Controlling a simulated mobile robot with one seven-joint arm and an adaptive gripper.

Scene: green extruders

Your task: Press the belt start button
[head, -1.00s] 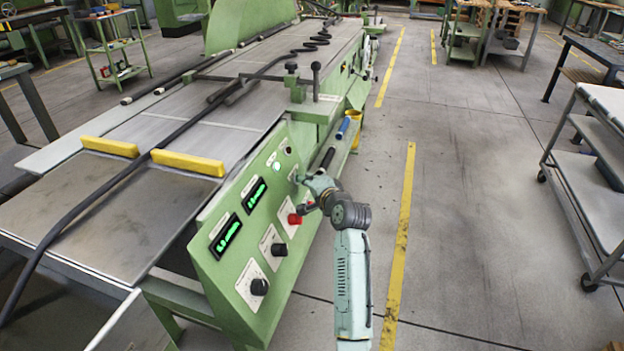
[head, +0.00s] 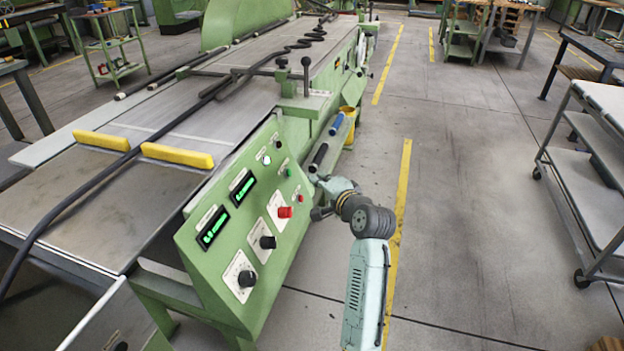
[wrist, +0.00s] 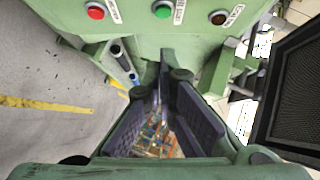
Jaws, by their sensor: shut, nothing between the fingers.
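The green control panel (head: 225,250) slopes along the right end of the belt machine. On it a green button (head: 289,172) sits beside a small red button (head: 300,198). In the wrist view the green button (wrist: 162,9) is at the top edge, between a red button (wrist: 95,11) and a dark one (wrist: 219,17). The button labels are too small to read. My gripper (head: 317,213) is just right of the panel, apart from the buttons. In the wrist view my gripper (wrist: 160,93) is shut and empty, below the button row. Its exact distance from the panel is unclear.
A larger red knob (head: 285,212), black knobs (head: 268,242) and lit green displays (head: 213,228) share the panel. Blue and black handles (head: 337,124) and a yellow container (head: 348,112) lie beyond it. The floor right of my arm is clear up to a grey cart (head: 590,185).

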